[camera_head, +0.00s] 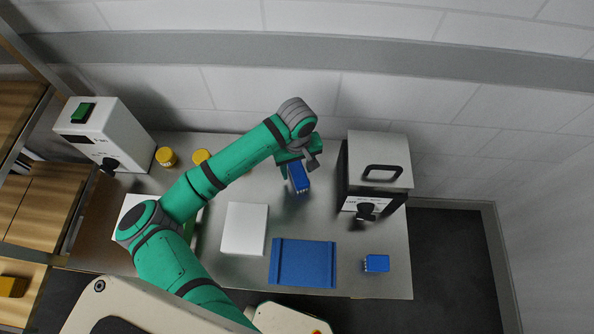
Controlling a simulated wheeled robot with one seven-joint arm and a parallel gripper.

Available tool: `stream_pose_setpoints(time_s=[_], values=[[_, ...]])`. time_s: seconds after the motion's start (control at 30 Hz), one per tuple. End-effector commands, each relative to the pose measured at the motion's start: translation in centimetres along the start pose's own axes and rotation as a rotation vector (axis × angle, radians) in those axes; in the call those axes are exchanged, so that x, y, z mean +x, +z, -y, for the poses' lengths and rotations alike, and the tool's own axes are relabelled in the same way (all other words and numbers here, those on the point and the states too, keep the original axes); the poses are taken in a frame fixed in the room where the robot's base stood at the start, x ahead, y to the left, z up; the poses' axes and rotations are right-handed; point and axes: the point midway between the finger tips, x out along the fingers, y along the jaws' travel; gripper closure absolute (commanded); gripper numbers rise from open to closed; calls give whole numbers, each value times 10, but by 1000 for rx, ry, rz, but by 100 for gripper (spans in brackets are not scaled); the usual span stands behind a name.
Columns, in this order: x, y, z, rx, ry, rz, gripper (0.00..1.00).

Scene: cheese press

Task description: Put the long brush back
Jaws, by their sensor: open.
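My gripper (300,162) is over the back middle of the table, left of the white and black machine. It is open. A blue block-like piece (299,178) with small pale marks along its lower edge is right at the gripper, partly covered by it. I cannot tell whether they touch. A similar blue piece (377,263) with pale marks lies at the table's front right. I cannot make out for certain which thing is the long brush. A blue ridged tray (303,263) lies at the front middle, with nothing visible on it.
A white and black machine (380,160) with a handle and knob stands right of the gripper. A white slab (245,229) lies left of the blue tray. A white box with a green switch (103,132) and yellow-lidded jars (166,156) stand at back left. Wooden shelves (40,205) border the left.

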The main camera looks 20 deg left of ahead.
Motion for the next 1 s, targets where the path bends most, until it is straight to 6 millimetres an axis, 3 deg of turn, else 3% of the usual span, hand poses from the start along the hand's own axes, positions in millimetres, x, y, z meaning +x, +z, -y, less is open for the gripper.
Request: stream_pose_setpoints(time_s=[0.3,0.5,1.0], values=[[-64,0,-1,4,1,-2,47],[-89,0,0,2,0,-2,47],[-96,0,0,1,-1,0,47]])
